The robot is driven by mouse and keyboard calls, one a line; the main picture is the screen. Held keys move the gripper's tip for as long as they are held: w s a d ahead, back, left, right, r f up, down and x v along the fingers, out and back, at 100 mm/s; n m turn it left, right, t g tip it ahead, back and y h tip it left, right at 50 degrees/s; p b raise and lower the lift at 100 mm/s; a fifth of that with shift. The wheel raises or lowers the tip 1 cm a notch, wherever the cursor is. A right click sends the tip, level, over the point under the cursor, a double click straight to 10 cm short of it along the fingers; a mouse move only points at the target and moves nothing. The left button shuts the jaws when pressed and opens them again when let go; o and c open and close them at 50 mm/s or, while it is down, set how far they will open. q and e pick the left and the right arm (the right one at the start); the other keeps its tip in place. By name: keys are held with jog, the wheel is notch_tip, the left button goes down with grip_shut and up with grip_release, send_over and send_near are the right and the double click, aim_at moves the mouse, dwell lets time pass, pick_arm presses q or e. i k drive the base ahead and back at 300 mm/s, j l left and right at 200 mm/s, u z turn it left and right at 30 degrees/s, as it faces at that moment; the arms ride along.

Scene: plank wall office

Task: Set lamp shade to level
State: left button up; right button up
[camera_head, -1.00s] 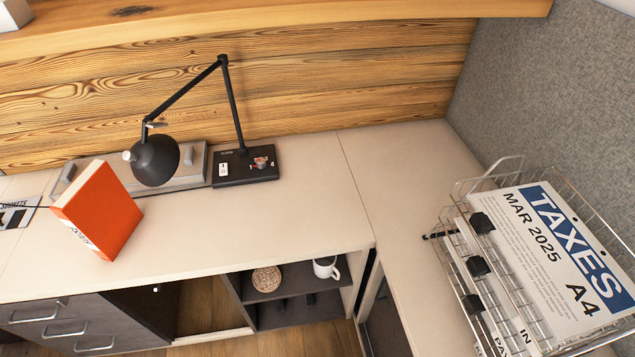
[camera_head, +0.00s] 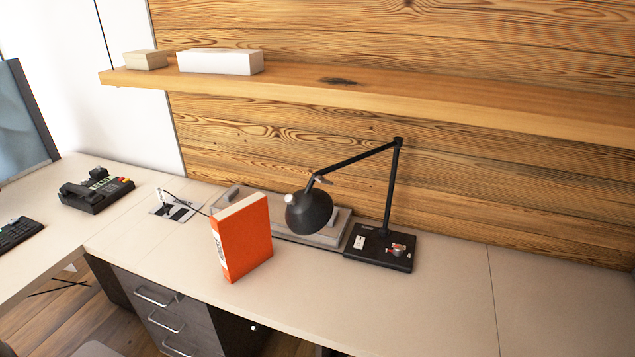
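A black desk lamp stands on the light desk near the plank wall. Its round dark shade (camera_head: 309,211) hangs at the end of a jointed arm (camera_head: 355,160), to the left of its post (camera_head: 392,190). The shade looks tilted, with a pale knob at its upper left; its opening is not clearly visible. The lamp's flat black base (camera_head: 380,247) carries a white switch and a small reddish item. Neither of my grippers is in view.
An orange book (camera_head: 243,240) stands upright just left of the shade. A grey tray (camera_head: 340,228) lies behind the shade. A wooden shelf (camera_head: 450,100) runs above the lamp. A telephone (camera_head: 95,190) sits at the left. The desk right of the lamp (camera_head: 450,290) is clear.

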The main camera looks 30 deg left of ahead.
aim_at(308, 209)
jog(key=u, duration=1.05)
